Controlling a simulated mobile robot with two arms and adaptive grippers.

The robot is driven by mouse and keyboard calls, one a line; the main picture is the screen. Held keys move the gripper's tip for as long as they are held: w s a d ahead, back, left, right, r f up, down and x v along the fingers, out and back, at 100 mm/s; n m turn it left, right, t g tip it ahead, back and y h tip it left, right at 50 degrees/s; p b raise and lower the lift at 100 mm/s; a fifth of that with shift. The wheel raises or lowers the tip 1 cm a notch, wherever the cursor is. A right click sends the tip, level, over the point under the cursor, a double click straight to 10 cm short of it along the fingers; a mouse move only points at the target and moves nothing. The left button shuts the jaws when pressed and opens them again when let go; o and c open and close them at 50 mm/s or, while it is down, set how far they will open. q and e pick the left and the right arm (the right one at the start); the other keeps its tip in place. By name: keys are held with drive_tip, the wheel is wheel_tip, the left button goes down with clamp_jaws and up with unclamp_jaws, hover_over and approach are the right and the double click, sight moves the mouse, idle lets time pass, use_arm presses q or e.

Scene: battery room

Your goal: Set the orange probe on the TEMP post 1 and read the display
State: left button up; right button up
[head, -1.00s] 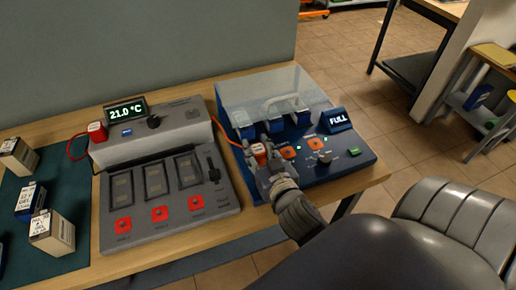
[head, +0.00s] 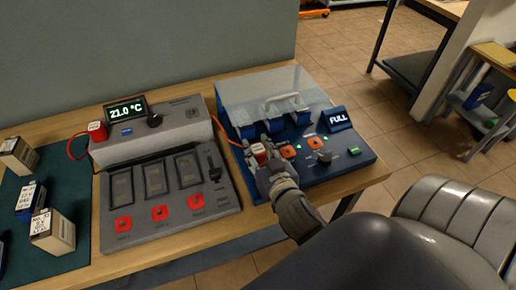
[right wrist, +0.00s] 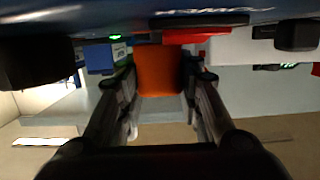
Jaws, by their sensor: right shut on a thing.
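The orange probe (head: 259,153), with a pale top, is in my right gripper (head: 264,160) at the left front of the blue unit (head: 340,170). In the right wrist view the orange block (right wrist: 160,70) sits between the two fingers of my right gripper (right wrist: 160,85). Its underside is hidden, so I cannot tell whether it touches a post. Two orange squares (head: 289,152) (head: 311,142) show to its right on the panel. The blue unit's display (head: 337,119) reads FULL. The grey unit's display (head: 126,111) reads 21.0 °C. My left gripper is out of view.
A clear cover with a handle (head: 285,102) stands behind the panel. The grey unit (head: 170,215) has empty slots and red squares. A red plug (head: 97,131) with a red cable is at its left. Boxes (head: 53,232) stand on a green mat (head: 75,180). An orange cable (head: 230,132) runs between the units.

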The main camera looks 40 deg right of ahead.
sight(261, 157)
drive_tip(key=shift+f+b, duration=0.3)
drive_tip(key=shift+f, duration=0.2)
drive_tip(key=o, duration=0.8)
drive_tip(key=shift+s, duration=0.15)
drive_tip(key=shift+v, duration=2.3)
drive_tip(key=shift+b+v, duration=0.4)
drive_tip(key=shift+v, duration=2.7)
